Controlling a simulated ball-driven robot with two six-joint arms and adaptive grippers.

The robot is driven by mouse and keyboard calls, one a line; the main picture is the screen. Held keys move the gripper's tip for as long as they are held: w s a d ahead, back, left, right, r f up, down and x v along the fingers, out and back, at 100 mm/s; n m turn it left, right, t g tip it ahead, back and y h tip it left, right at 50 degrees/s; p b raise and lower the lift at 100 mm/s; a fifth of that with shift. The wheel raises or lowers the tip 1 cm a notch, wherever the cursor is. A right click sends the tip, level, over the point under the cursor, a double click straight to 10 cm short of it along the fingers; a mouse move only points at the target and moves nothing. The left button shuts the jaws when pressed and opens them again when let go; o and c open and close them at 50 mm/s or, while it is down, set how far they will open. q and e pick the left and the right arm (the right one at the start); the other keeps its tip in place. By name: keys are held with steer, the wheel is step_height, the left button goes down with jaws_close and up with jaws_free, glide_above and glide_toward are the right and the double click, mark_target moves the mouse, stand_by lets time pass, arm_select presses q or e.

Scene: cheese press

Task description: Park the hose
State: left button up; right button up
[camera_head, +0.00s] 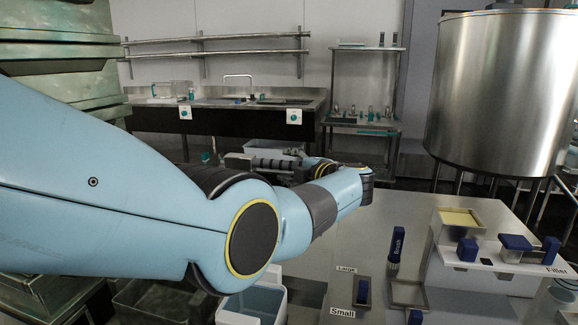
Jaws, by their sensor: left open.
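My left arm comes in from the left and bends back at the wrist. My left gripper (236,161) is dark grey, small in the picture, and sits past the wrist in front of the sink counter. Its jaws are open, and I see nothing held between them. A small teal item with a reddish part (208,156) shows just left of the gripper; I cannot tell if it belongs to the hose. No hose is clearly recognisable, and my arm hides much of the left and middle. My right gripper is not in view.
A steel sink counter (150,118) with a faucet (238,82) stands at the back. A large steel vat (500,90) stands at right. A white bin (252,303) is below my arm.

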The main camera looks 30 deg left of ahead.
arm_select(q)
steer(key=v, duration=0.7)
steer(key=shift+a, duration=0.1)
